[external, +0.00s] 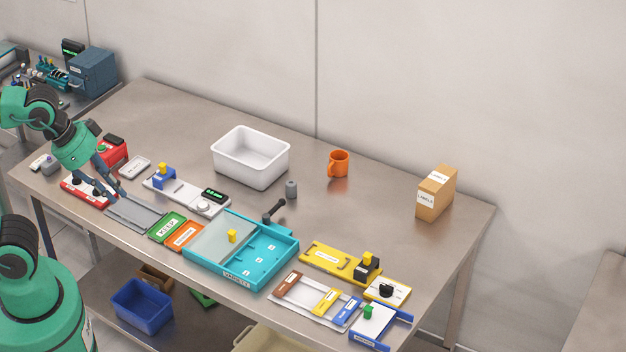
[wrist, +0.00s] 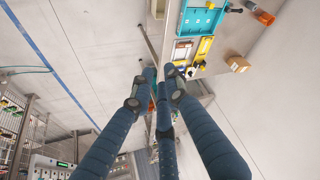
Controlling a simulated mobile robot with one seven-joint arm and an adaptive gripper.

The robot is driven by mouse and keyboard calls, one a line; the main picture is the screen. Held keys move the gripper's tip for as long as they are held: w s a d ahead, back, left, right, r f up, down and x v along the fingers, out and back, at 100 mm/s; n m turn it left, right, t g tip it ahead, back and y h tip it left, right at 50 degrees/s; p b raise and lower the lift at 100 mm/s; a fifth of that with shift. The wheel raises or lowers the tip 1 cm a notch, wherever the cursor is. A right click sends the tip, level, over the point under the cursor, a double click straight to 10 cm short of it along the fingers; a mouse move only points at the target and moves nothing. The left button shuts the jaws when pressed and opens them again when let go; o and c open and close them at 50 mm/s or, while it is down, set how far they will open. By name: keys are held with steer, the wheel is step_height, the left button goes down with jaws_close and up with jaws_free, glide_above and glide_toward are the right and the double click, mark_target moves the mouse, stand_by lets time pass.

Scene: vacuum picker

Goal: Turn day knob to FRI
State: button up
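Other knobs show on the red panel (external: 73,193) at the far left and as a round white dial (external: 203,205) beside a green display. My gripper (external: 109,188) hangs over the left end of the bench, near the red panel and a grey tray, far from the black knob. In the wrist view its dark blue fingers (wrist: 160,73) are apart, with nothing visible between them.
A teal sorting box (external: 284,262) fills the front middle. A yellow board (external: 325,258) and a white tray of coloured blocks (external: 310,309) lie near the black knob. A white bin (external: 281,171), an orange mug (external: 338,164) and a carton (external: 429,202) stand behind.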

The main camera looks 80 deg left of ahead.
steer(key=o, duration=0.4)
steer(key=shift+w+r, duration=0.1)
steer(key=shift+w, duration=0.05)
steer(key=w+r+n+g+p, duration=0.1)
steer(key=w+r+n+p, duration=0.2)
steer(key=w, duration=0.6)
steer(key=w+r+n+p, duration=0.1)
steer(key=w+r+n, duration=0.35)
steer(key=w, duration=0.45)
steer(key=w+d+f+n+g+p, duration=0.15)
steer(key=w+n+p, duration=0.35)
steer(key=w, duration=1.6)
steer(key=w+d+f+n+g+p, duration=0.1)
steer(key=w+f+n, duration=0.35)
steer(key=w, duration=0.35)
steer(key=w+d+f+n+g+p, duration=0.1)
steer(key=w+f+n, duration=0.2)
steer(key=w+f, duration=0.4)
steer(key=w+f+n+p, duration=0.1)
steer(key=w+f+n, duration=0.2)
steer(key=f, duration=0.7)
steer(key=w+d+f+n+g+p, duration=0.1)
steer(key=w+f+n, duration=0.3)
steer(key=w+f, duration=0.4)
steer(key=shift+w+f+p, duration=0.3)
steer(key=shift+f+p, duration=0.45)
steer(key=shift+f, duration=0.2)
